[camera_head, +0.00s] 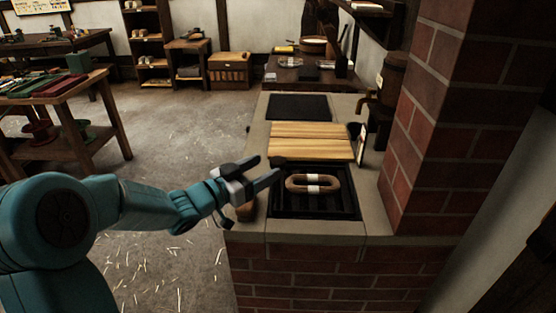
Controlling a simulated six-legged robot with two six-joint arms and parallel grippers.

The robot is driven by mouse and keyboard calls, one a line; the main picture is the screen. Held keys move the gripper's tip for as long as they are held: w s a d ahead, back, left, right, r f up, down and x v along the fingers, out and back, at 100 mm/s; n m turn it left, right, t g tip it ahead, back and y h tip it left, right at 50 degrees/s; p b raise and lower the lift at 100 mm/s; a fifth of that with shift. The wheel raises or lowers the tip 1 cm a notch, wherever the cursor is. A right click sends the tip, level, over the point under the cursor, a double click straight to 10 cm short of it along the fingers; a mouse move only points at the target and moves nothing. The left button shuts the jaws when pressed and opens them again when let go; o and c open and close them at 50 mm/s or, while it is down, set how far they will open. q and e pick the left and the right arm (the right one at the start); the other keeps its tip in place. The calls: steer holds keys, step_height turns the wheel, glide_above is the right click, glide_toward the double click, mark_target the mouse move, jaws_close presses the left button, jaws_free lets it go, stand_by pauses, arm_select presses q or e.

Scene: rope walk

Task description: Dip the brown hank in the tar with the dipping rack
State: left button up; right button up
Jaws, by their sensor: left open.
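The brown hank (314,184) is an oval coil with a white band around its middle. It lies over a dark slatted rack (314,206) set in an opening in the stone top of the brick hearth. I cannot tell whether tar is under the slats. My left gripper (268,172) is open and empty, just left of the hank and above the edge of the opening. Its fingers point right toward the hank and appear apart from it. My right gripper is not in view.
A wooden slatted board (311,141) lies behind the rack, with a dark plate (299,107) beyond it. A brick pillar (450,120) closes off the right side. A table with coloured items (55,86) stands at left; the floor between is open.

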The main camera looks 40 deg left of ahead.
mark_target(272, 164)
arm_select(q)
steer(key=x, duration=0.5)
steer(key=shift+w+d, duration=0.1)
steer(key=shift+w, duration=0.25)
jaws_close()
step_height(272, 164, down, 5)
steer(key=b, duration=0.4)
steer(key=shift+r, duration=0.2)
jaws_free()
steer(key=shift+r, duration=0.1)
steer(key=shift+s, duration=0.1)
steer(key=v, duration=1.6)
steer(key=shift+s, duration=0.15)
